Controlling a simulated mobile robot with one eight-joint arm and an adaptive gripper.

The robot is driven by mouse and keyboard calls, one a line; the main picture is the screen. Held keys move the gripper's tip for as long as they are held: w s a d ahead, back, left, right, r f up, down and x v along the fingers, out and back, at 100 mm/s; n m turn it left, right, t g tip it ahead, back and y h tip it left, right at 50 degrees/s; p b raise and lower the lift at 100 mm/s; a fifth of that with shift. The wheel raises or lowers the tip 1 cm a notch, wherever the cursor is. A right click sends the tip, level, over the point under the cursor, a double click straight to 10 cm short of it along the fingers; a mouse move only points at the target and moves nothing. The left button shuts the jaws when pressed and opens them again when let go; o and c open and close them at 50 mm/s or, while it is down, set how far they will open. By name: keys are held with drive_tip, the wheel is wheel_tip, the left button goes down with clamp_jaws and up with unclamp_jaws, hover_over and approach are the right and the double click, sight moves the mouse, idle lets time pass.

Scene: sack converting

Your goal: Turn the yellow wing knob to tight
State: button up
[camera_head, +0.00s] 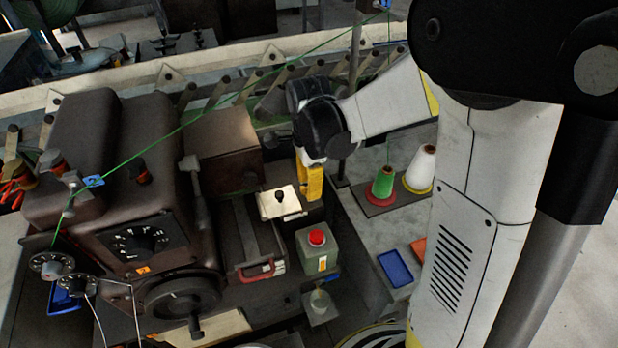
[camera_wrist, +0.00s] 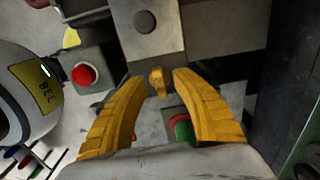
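The yellow wing knob (camera_wrist: 157,81) shows in the wrist view, just below the lower edge of a pale plate with a dark round knob on it. My gripper (camera_wrist: 162,85) has its two yellow fingers spread, one on each side of the wing knob. The tips are close to it, and a narrow gap shows; I cannot tell their depth relative to it. In the head view my gripper (camera_head: 310,183) points down just right of the pale plate (camera_head: 270,198). The wing knob is not visible there. I cannot read its tight mark in either view.
Green (camera_head: 383,184) and white (camera_head: 421,168) thread cones stand to the right. The dark machine with a dial (camera_head: 143,243) fills the left. A green thread (camera_head: 215,108) runs above the bench.

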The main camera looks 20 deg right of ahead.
wheel_tip(320, 180, up, 12)
idle(0.4)
drive_tip(key=shift+f, duration=0.15)
drive_tip(key=s+n+t+b, duration=0.2)
drive_tip(key=s+n+t, duration=0.5)
drive_tip(key=s+n, duration=0.5)
drive_tip(key=shift+s+f+n, duration=0.35)
drive_tip(key=shift+f+n, duration=0.1)
drive_tip(key=shift+n, duration=2.65)
